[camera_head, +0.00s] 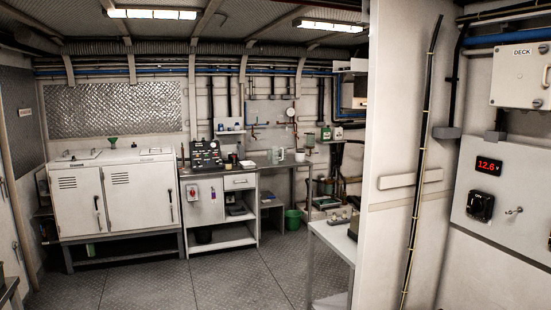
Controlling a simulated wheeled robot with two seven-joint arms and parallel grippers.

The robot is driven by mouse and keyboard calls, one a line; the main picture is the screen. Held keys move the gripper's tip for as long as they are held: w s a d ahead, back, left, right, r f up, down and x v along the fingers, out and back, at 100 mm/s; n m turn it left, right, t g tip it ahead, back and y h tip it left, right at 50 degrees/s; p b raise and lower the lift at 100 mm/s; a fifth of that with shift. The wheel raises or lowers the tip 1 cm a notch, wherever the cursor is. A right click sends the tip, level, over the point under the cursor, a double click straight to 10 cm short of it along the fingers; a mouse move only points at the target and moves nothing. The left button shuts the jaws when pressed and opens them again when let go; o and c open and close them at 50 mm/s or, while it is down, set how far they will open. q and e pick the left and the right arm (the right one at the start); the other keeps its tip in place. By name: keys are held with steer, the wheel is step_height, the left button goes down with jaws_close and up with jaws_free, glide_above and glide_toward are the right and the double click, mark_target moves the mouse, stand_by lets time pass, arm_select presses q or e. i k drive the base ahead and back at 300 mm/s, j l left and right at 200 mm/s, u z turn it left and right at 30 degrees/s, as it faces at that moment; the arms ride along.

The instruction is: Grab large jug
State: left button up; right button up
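A pale, see-through jug-like container (278,155) stands on the counter at the back, right of the black control box. It looks like the large jug, but it is small in this view and I cannot make out its handle clearly. A smaller pale vessel (299,156) stands just to its right. Neither of my grippers is in view.
A white chiller cabinet (130,200) stands at the back left. A workbench (218,236) with a control box (206,155) adjoins it. A green bucket (293,220) sits on the floor. A side table (334,240) and partition (395,150) bound the right. The middle floor (200,285) is clear.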

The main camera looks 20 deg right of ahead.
mark_target(274, 150)
steer(key=i+l+z, duration=0.1)
steer(key=i+z, duration=0.25)
steer(key=i, duration=0.25)
steer(key=i+j+u, duration=0.15)
steer(key=i+j, duration=0.15)
steer(key=i, duration=1.45)
steer(key=i+j+u, duration=0.2)
steer(key=i, duration=1.6)
steer(key=i+l+z, duration=0.3)
steer(key=i, duration=0.35)
steer(key=i+l+z, duration=0.3)
steer(key=i, duration=0.35)
steer(key=i+z, duration=0.25)
steer(key=i, duration=0.4)
steer(key=i+j+z, duration=0.15)
steer(key=i+z, duration=0.15)
steer(key=i, duration=0.4)
steer(key=i+j+z, duration=0.3)
steer(key=i, duration=0.35)
